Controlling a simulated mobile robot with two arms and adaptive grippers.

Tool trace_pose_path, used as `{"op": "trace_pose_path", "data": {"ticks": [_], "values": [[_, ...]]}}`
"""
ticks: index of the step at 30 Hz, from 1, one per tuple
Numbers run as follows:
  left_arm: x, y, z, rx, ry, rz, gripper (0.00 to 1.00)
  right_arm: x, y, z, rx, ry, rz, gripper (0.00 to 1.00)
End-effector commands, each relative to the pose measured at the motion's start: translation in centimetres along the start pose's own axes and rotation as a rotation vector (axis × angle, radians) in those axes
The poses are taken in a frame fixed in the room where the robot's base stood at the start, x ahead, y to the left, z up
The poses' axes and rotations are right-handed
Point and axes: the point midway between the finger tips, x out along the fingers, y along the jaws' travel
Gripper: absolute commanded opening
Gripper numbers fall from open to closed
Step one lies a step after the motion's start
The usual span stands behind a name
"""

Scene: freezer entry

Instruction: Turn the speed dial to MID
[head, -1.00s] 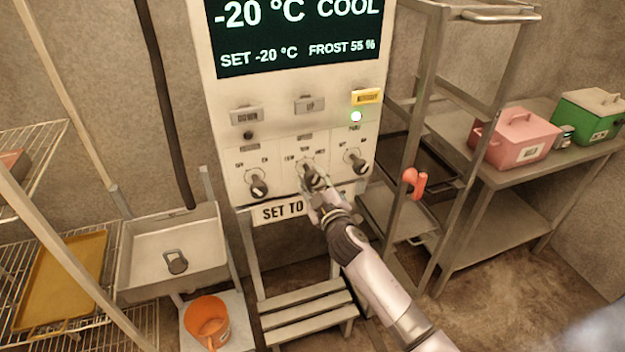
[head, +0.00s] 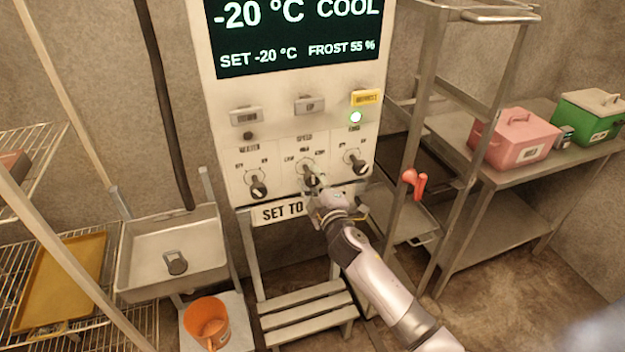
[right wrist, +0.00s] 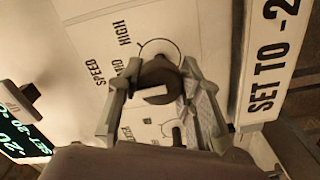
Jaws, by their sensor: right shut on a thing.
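The speed dial (head: 311,176) is the middle of three black knobs on the white control panel (head: 285,130). In the right wrist view the dial (right wrist: 158,80) has a white pointer mark, and the words SPEED, MID and HIGH are printed beside it. My right gripper (right wrist: 155,100) has its fingers on both sides of the dial and is shut on it. In the head view my right gripper (head: 317,190) covers the dial's lower part. Which label the pointer faces I cannot tell for sure. My left gripper is not in view.
A left knob (head: 258,187) and a right knob (head: 356,163) flank the dial. A SET TO sign (head: 282,211) hangs just below. A metal rack with a red handle (head: 414,184) stands close on the right. A step stool (head: 308,315) stands beneath the panel.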

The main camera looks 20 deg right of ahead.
Motion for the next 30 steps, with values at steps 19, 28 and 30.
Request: {"op": "trace_pose_path", "data": {"ticks": [19, 28, 30], "values": [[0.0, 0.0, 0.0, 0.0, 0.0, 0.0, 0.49, 0.0, 0.0, 0.0, 0.002, 0.0, -0.001, 0.54], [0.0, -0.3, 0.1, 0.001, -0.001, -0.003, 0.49, -0.9, -0.1, 0.0, 0.002, 0.0, -0.001, 0.54], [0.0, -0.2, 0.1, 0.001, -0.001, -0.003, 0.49, -1.9, -0.1, 0.1, 0.003, -0.001, -0.002, 0.54]]}}
